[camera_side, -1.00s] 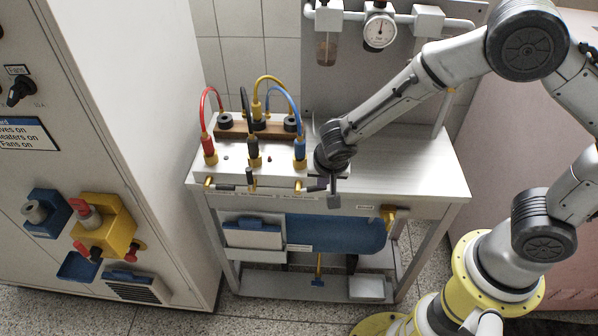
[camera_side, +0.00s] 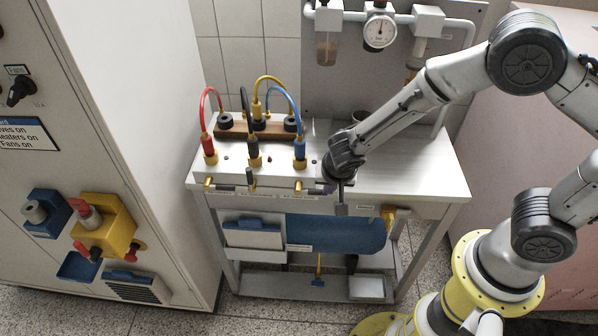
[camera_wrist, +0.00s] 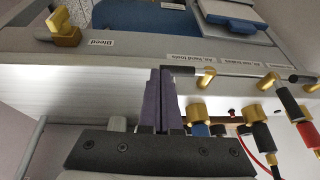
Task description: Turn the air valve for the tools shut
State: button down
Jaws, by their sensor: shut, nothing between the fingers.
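The hand-tools air valve is a brass valve (camera_wrist: 207,78) beside a label reading like "Air, hand tools" (camera_wrist: 180,57) in the wrist view. Its dark lever (camera_wrist: 179,71) lies sideways along the bench front, its end close to my fingertips. In the side view this brass valve (camera_side: 298,186) is the rightmost of the row under the hoses, its lever pointing right. My gripper (camera_wrist: 164,72) has its purple fingers shut together, nothing held, at the lever's free end. I cannot tell whether they touch. In the side view my gripper (camera_side: 328,188) is just right of the lever.
Other brass valves (camera_wrist: 268,80) sit along the same edge, one lever pointing outward. Red, black and blue hoses rise behind them, the blue fitting (camera_side: 300,149) nearest. A brass bleed valve (camera_side: 389,216) is lower right. The bench top (camera_side: 415,165) at right is mostly clear.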

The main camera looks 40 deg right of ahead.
jog(key=shift+r, duration=0.1)
jog(key=s+r, duration=0.7)
jog(key=r, duration=0.4)
jog(key=s+d+r+m+t, duration=0.2)
jog(key=s+d+r, duration=0.1)
jog(key=d+r, duration=0.8)
jog(key=s+a+r+n+y, duration=0.2)
jog(key=s+a+r+n, duration=0.1)
jog(key=s+n, duration=0.7)
jog(key=shift+s+a+n+y, duration=0.15)
jog(key=shift+s+n+y, duration=0.25)
jog(key=shift+s, duration=0.2)
